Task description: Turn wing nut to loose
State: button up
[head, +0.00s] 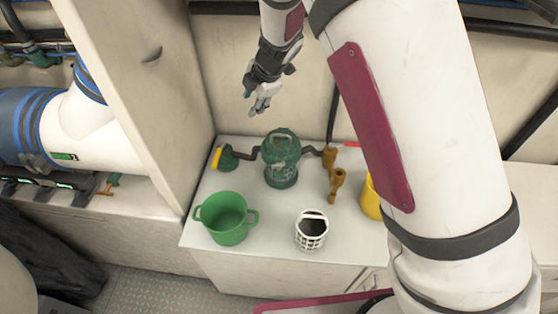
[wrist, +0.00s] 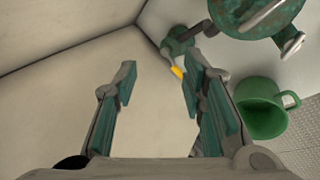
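A green strainer body (head: 282,165) stands on the white counter between pipe fittings. A grey bar or handle crosses its top; the strainer is cut off at the upper right of the wrist view (wrist: 232,12). A pale metal piece (wrist: 292,45) at its edge may be the wing nut, but I cannot tell for sure. My gripper (head: 260,104) hangs above and behind the strainer, a little to its left in the head view. In the wrist view my gripper (wrist: 160,88) is open, with nothing between the fingers.
A green bucket (head: 225,218) and a white basket (head: 311,233) stand in front of the strainer. A yellow-handled fitting (head: 217,158) is left, brown fittings (head: 337,182) right. A yellow container (head: 371,198) is partly hidden by my arm. A tall pale panel (head: 150,100) bounds the left.

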jog(key=s+d+f+n+g+h, duration=0.1)
jog(key=s+d+n+g, duration=0.15)
jog(key=s, duration=0.35)
jog(key=n+g+h+p, duration=0.1)
jog(key=n+g+h, duration=0.1)
send_near(279, 163)
jog(key=f, duration=0.9)
jog(key=shift+w+a+f, duration=0.2)
jog(key=shift+w+f, duration=0.05)
jog(key=shift+c, duration=0.6)
